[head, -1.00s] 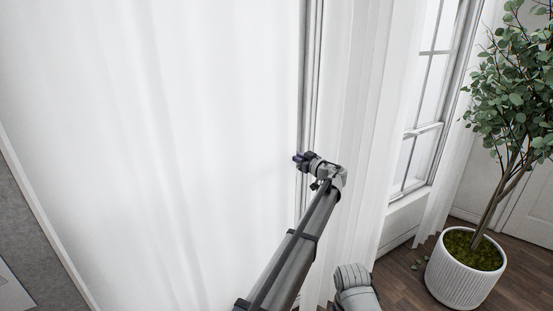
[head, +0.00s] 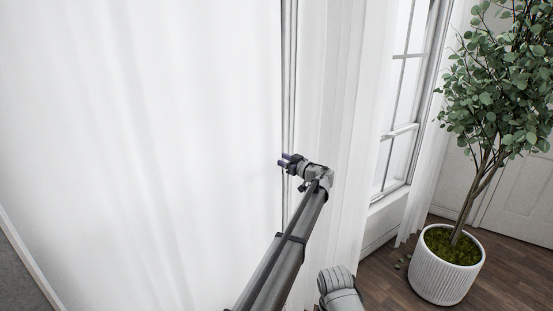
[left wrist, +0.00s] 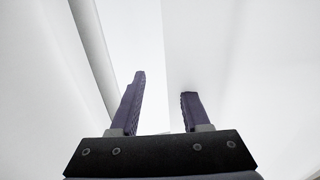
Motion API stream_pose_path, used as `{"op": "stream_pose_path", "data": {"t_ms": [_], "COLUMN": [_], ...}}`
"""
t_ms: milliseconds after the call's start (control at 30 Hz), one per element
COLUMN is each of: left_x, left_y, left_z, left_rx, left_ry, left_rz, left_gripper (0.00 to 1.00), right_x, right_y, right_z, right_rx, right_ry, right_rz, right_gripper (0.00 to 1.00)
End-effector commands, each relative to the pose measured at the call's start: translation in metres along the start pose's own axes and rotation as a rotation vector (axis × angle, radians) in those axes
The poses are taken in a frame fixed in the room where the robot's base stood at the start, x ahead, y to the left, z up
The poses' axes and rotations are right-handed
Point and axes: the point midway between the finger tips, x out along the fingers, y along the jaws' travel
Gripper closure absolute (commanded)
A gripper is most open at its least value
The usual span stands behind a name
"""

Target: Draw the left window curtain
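A large white sheer curtain (head: 140,130) fills the left of the head view and ends in a straight edge beside thin grey vertical lines. My left gripper (head: 284,160) is at that edge, its fingertips in front of or beside the cloth. In the left wrist view my left gripper (left wrist: 160,105) has its two purple fingers apart. A pale upright edge, likely the curtain (left wrist: 215,50), runs down between them. I cannot tell whether the fingers touch it. My right gripper is not in view; only a grey part of my other arm shows at the bottom.
A second white curtain (head: 340,120) hangs right of the edge, beside a paned window (head: 402,100). A leafy plant in a white ribbed pot (head: 445,280) stands on the wooden floor (head: 385,270) at the right. A white door (head: 520,200) is behind it.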

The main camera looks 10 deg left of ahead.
Motion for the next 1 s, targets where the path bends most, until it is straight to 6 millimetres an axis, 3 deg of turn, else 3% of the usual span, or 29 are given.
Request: {"op": "stream_pose_path", "data": {"t_ms": [367,800,1000], "left_x": [-0.005,-0.067,-0.079], "left_y": [-0.002,-0.001,-0.001], "left_z": [0.000,0.000,0.000], "left_rx": [0.000,0.000,0.000], "left_ry": [-0.001,0.000,0.000], "left_rz": [-0.002,0.001,-0.002], "left_gripper": [0.53,0.53,0.53], "right_x": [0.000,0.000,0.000], "right_y": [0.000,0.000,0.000], "right_z": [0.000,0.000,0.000], "right_rx": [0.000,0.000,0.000], "right_ry": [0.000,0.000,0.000], "right_rz": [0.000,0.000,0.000], "right_gripper": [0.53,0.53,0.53]}}
